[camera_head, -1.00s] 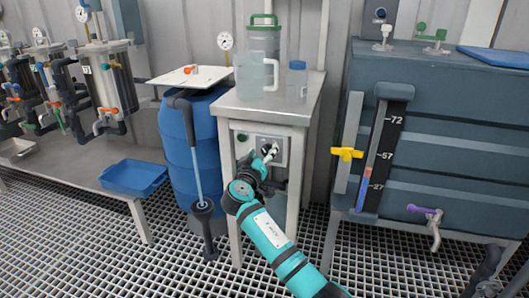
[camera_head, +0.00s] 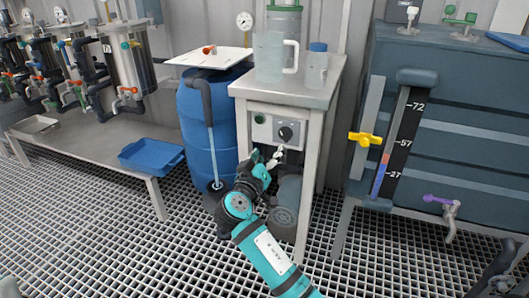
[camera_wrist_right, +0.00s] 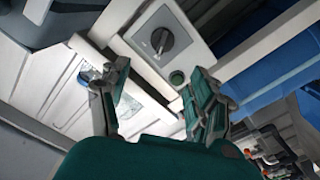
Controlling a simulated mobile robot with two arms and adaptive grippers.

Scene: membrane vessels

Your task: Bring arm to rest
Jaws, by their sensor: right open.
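My right arm reaches in from the bottom of the head view. Its gripper (camera_head: 272,158) is open and empty, just below and left of the black rotary knob (camera_head: 285,133) on the white cabinet's control panel (camera_head: 262,130). It is apart from the knob. In the right wrist view the open fingers (camera_wrist_right: 158,78) stand apart with nothing between them. My left gripper is not in view.
The white cabinet (camera_head: 325,95) carries a clear jug (camera_head: 268,58) and a blue-capped bottle (camera_head: 316,68). A blue barrel (camera_head: 190,125) stands left of it, and a large grey-blue tank (camera_head: 470,120) right. A grey cylinder (camera_head: 288,200) sits below the panel, close to my arm.

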